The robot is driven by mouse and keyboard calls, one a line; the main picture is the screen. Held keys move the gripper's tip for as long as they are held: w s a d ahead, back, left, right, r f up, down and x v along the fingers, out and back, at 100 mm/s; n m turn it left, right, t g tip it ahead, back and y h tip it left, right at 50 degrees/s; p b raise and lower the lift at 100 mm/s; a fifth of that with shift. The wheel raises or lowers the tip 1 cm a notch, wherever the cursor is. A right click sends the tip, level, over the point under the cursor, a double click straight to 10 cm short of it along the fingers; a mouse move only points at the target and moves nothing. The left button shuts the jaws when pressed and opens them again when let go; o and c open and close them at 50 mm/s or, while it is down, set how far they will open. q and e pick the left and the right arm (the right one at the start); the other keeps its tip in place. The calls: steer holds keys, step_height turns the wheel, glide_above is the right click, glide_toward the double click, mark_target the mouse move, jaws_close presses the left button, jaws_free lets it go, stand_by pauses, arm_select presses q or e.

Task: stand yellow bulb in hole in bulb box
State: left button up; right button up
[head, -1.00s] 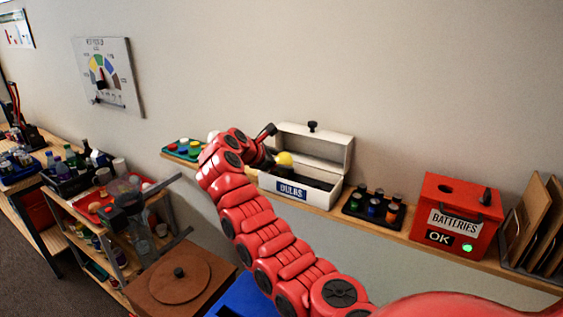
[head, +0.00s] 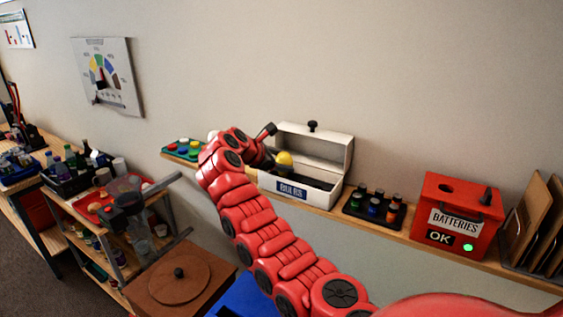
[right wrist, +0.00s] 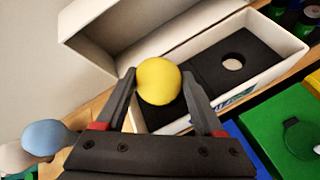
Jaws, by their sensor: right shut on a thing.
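The yellow bulb (head: 285,158) shows its rounded top above the inside of the open bulb box (head: 291,190), a white case labelled BULBS. My right gripper (right wrist: 158,88) is shut on the yellow bulb (right wrist: 158,76), with one dark finger on each side. The bulb's lower end is hidden, so I cannot tell whether it is in a hole. In the right wrist view the box's black insert (right wrist: 213,80) has a bare round hole (right wrist: 232,62) to the right of the bulb. In the head view my red arm partly hides this gripper. My left gripper does not show.
The raised white lid (head: 315,142) stands behind the bulb. A blue bulb (right wrist: 45,137) is at the left of the right wrist view. On the shelf, a black battery tray (head: 373,209) and a red battery box (head: 455,216) stand right of the bulb box.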

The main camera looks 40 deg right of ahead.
stand_by(0.8)
stand_by(0.4)
steer(key=o, duration=0.6)
steer(key=o, duration=0.4)
stand_by(0.5)
steer(key=shift+r+b, duration=0.5)
steer(key=shift+r, duration=0.95)
steer(key=shift+r, duration=0.1)
